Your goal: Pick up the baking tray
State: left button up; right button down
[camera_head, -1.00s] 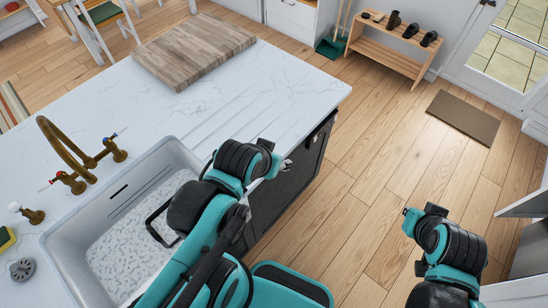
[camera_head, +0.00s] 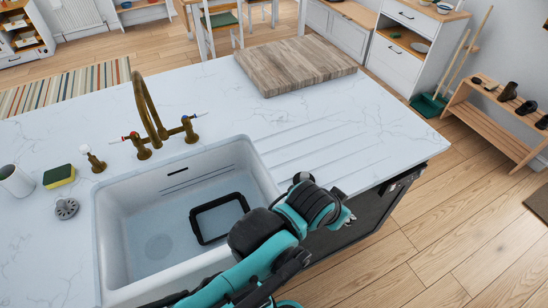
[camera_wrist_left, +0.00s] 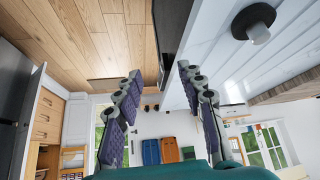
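I cannot make out a clear baking tray. A black rectangular rim (camera_head: 236,203) lies tilted in the white sink (camera_head: 112,283); I cannot tell whether it is a tray or only an open frame. My left gripper (camera_head: 346,216) is at the counter's near right edge, right of the sink and away from the black rim. In the left wrist view my left gripper (camera_wrist_left: 159,72) has its two fingers spread apart with nothing between them. My right gripper is out of view.
A brass tap (camera_head: 150,115), a yellow-green sponge (camera_head: 60,177) and a white cup (camera_head: 15,181) stand around the sink. A wooden board (camera_head: 297,63) lies at the counter's back. Open floor (camera_head: 465,235) lies right.

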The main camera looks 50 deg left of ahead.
aim_at(211, 221)
jog(key=u, duration=2.2)
